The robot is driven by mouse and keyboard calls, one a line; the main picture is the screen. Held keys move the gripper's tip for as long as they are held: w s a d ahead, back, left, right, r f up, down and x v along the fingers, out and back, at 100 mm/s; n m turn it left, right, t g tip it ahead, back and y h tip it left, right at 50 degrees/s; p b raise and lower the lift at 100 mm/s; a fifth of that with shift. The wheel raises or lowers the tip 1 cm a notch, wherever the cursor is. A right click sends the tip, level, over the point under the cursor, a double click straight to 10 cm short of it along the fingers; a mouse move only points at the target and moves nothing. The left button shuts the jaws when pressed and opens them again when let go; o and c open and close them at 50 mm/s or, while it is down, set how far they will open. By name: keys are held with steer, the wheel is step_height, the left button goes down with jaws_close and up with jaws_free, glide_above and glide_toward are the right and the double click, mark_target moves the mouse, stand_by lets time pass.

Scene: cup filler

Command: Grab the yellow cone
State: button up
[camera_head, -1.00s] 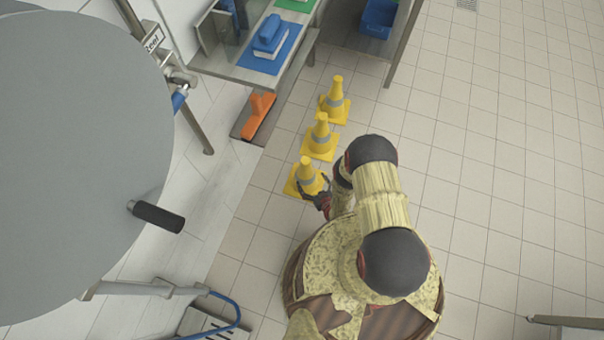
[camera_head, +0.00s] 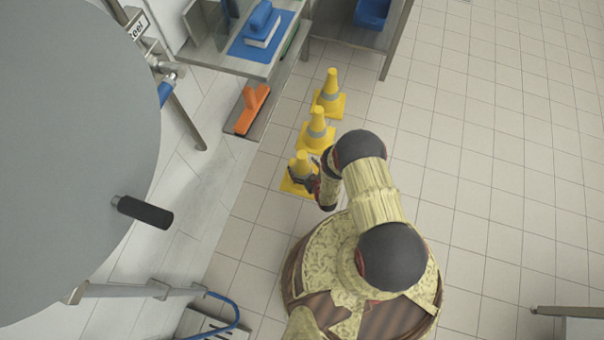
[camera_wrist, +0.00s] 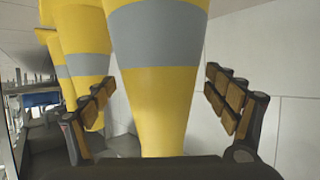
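Three yellow cones with grey bands stand upright in a row on the tiled floor. The nearest cone (camera_head: 301,168) is at my gripper (camera_head: 312,181) in the head view. In the wrist view this cone (camera_wrist: 160,100) stands between the two padded fingers of my gripper (camera_wrist: 165,105). The fingers are open, with a gap visible on the right side. The middle cone (camera_head: 316,130) and the far cone (camera_head: 330,92) stand behind it. Both also show at the left of the wrist view, behind the left finger. The nearest cone's base is partly hidden by my gripper.
A large grey tank (camera_head: 70,150) with a black handle (camera_head: 143,212) fills the left. A metal table (camera_head: 215,68) with blue items stands beyond, and an orange tool (camera_head: 252,108) lies on its lower shelf.

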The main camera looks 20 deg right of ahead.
steer(key=shift+c, duration=1.2)
steer(key=c, duration=1.9)
steer(key=shift+o, duration=0.2)
